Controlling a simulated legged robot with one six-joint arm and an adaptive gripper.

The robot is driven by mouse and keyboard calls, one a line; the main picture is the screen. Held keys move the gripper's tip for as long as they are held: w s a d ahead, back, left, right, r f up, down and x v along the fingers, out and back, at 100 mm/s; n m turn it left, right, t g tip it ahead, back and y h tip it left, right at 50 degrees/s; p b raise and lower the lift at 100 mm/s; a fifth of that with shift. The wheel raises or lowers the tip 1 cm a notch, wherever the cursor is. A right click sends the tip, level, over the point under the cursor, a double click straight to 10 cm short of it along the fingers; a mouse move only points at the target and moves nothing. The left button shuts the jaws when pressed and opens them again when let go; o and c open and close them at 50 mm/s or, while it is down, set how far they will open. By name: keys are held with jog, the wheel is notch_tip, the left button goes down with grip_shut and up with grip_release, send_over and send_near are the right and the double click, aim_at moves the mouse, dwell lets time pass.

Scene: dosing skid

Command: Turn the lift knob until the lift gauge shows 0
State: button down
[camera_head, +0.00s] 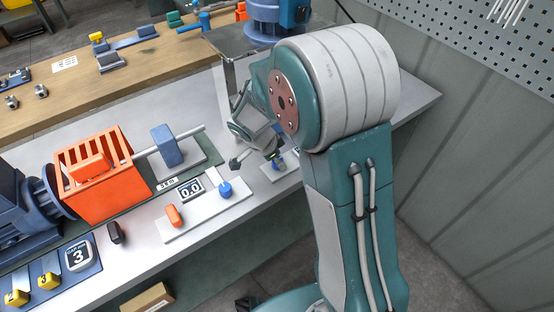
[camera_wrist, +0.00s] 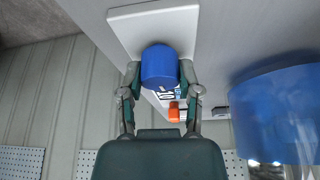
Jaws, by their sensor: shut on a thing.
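In the wrist view my gripper (camera_wrist: 160,72) is shut on a blue knob (camera_wrist: 160,64), with one finger on each side. The knob stands on a pale plate (camera_wrist: 128,24). Behind it is a small display (camera_wrist: 166,94), partly covered by the knob; its digits are tilted and I cannot read them surely. In the head view my gripper (camera_head: 270,157) is down at the blue knob (camera_head: 279,165), partly hidden by my arm. The display beside this knob cannot be made out there. No lift label is readable.
Left of my gripper, another plate (camera_head: 205,213) carries an orange knob (camera_head: 174,215), a second blue knob (camera_head: 225,190) and a gauge (camera_head: 190,190) reading 0.0. An orange cage (camera_head: 95,175) stands further left. A blue pump (camera_head: 268,20) is behind my gripper.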

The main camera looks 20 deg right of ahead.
jog(key=n, duration=0.2)
jog(key=n+t, duration=0.1)
jog(key=n, duration=0.1)
jog(key=shift+n+t+y, duration=0.3)
jog(key=n+t+y, duration=0.1)
jog(key=n, duration=0.2)
jog(key=shift+n, duration=0.4)
jog(key=n, duration=0.2)
jog(key=n+y, duration=0.1)
jog(key=n, duration=0.1)
jog(key=shift+w+t+y, duration=0.15)
jog(key=shift+t+y, duration=0.15)
jog(key=shift+t, duration=0.1)
jog(key=shift+n+y, duration=0.6)
jog(key=shift+n, duration=1)
jog(key=shift+r+n+y, duration=0.1)
jog(key=shift+n+y, duration=0.2)
jog(key=shift+n, duration=0.5)
jog(key=shift+c, duration=1.5)
grip_release()
jog(key=v, duration=1.1)
jog(key=shift+r, duration=0.3)
jog(key=shift+a, duration=0.1)
